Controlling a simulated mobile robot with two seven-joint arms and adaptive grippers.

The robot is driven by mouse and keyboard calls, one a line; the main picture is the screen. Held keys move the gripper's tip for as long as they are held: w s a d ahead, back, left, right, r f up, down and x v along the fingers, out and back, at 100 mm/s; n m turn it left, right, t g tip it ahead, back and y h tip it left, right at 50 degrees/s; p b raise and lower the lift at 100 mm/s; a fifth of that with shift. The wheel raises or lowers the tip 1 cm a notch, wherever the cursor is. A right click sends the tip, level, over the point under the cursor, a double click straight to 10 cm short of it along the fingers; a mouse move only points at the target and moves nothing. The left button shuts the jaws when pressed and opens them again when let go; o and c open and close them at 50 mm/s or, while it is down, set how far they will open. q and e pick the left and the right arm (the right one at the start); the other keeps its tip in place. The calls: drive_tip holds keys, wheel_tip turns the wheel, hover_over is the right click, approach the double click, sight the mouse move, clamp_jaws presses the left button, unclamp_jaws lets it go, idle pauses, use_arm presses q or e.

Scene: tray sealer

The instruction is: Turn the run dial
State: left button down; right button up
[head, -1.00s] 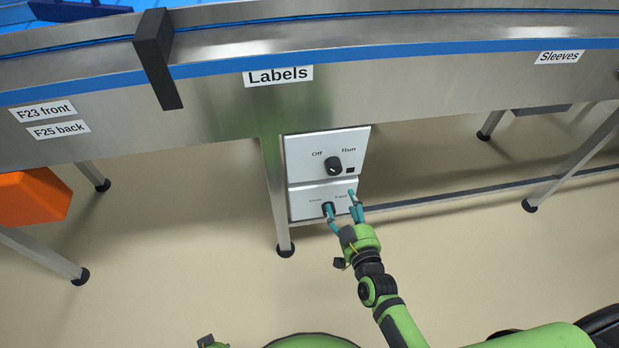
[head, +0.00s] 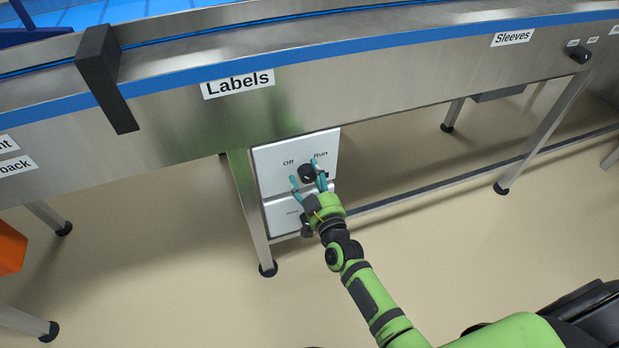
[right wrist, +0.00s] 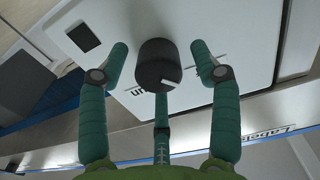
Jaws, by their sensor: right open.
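The run dial (head: 307,173) is a black round knob on a white panel (head: 268,160), between the printed words Off and Run. In the right wrist view the dial (right wrist: 153,62) shows a white pointer mark on its lower right edge. My right gripper (head: 305,172) is open at the dial, with a teal finger on either side of it. In the right wrist view its fingertips (right wrist: 160,48) stand apart from the knob, with a gap on both sides, and a third finger lies below it. My left gripper is not in view.
A lower white panel (head: 284,216) sits under the dial's panel, partly hidden by my gripper. The steel conveyor edge with the Labels sign (head: 238,84) runs above. A table leg (head: 248,205) stands just left of the panel. The floor in front is clear.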

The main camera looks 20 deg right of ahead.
drive_tip(key=c, duration=1.1)
